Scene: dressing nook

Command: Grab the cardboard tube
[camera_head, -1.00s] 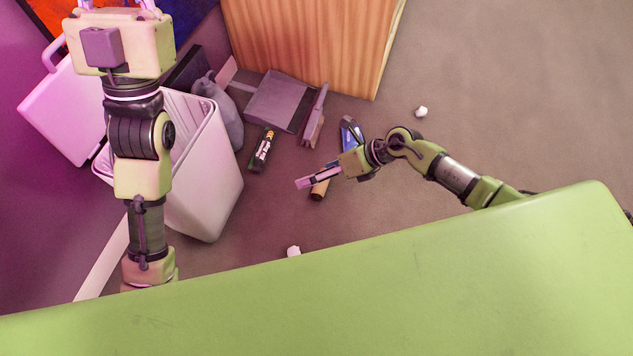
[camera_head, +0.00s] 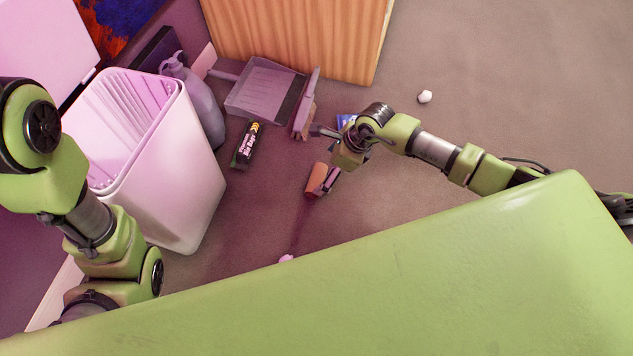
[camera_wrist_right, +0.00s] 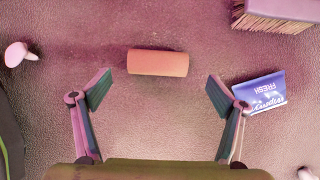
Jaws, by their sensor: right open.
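The cardboard tube (camera_head: 315,179) is a short orange-brown cylinder lying on the floor. In the right wrist view the tube (camera_wrist_right: 157,63) lies crosswise, ahead of the fingertips and between their lines. My right gripper (camera_head: 322,157) is open and empty, low over the floor beside the tube; one finger partly covers the tube in the head view. Both its fingers also show spread in the right wrist view (camera_wrist_right: 160,80), apart from the tube. My left arm shows at the left, but its gripper is outside the frame.
A white bin (camera_head: 190,185) stands at left with a grey pump bottle (camera_head: 203,110) behind it. A dark bag box (camera_head: 246,145), a dustpan (camera_head: 262,88) and a brush (camera_head: 305,110) lie nearby. A blue packet (camera_wrist_right: 262,92) lies right of the gripper. Paper balls (camera_head: 425,96) dot the floor.

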